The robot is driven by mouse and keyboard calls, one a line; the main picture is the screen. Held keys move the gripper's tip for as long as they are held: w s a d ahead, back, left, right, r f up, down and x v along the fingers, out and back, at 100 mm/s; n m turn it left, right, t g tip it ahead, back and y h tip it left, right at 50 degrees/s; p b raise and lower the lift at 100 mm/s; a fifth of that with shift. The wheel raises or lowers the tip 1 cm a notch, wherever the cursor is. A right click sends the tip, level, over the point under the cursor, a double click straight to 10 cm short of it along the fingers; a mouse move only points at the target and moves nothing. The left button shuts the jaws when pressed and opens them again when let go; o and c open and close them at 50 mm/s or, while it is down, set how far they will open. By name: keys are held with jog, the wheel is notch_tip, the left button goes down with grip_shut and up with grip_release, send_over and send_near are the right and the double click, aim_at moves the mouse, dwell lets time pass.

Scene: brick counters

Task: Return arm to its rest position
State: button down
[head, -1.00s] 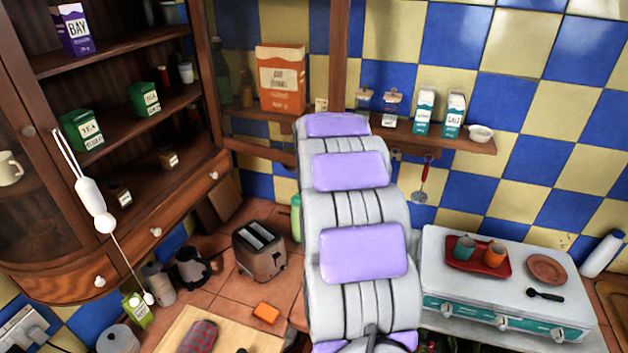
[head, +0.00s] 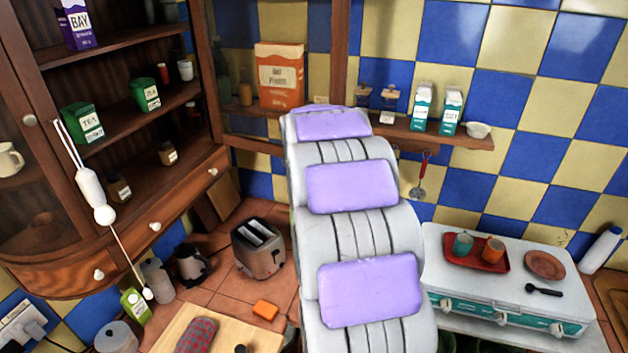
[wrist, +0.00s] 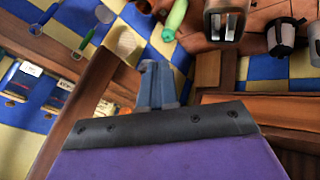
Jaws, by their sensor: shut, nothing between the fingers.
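My arm (head: 365,225), grey with purple pads, stretches up the middle of the head view toward the wall shelf. Its far end hides my gripper in that view. In the wrist view my gripper (wrist: 157,85) shows as blue-grey fingers close together, shut and empty. Past the fingers the wrist view shows wooden shelf parts and the tiled wall, seen at a steep tilt. No object is in the fingers.
A wall shelf (head: 455,138) with cartons and jars runs behind my arm. A wooden cabinet (head: 130,235) stands at left. A toaster (head: 258,248) is left of my arm, and a white stove (head: 470,285) with a red tray (head: 475,262) is at right.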

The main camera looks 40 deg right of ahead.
jog(key=s+a+r, duration=0.1)
jog(key=s+r, duration=0.2)
jog(key=r, duration=0.2)
jog(key=s+a+f+g+y+b, duration=0.1)
jog(key=s+a+f+b, duration=0.2)
jog(key=a+f, duration=0.3)
jog(key=s+a+f+y+b, duration=0.1)
jog(key=s+a+f+b, duration=0.2)
jog(key=a, duration=0.6)
jog(key=s+a+f+g+y+b, duration=0.1)
jog(key=s+a+f+b, duration=0.2)
jog(key=a+f, duration=0.3)
jog(key=s+a+f+g+y+b, duration=0.1)
jog(key=s+a+f+g+b, duration=0.1)
jog(key=s+a+f+b, duration=0.2)
jog(key=s+a+f+g+y+b, duration=0.1)
jog(key=s+a+f+b, duration=0.4)
jog(key=s, duration=1.2)
jog(key=a+f+g, duration=0.1)
jog(key=a+f, duration=0.3)
jog(key=a, duration=0.2)
jog(key=shift+s+a+f+n+g, duration=0.2)
jog(key=shift+a+f+n+g, duration=0.1)
jog(key=shift+a+f+g, duration=0.1)
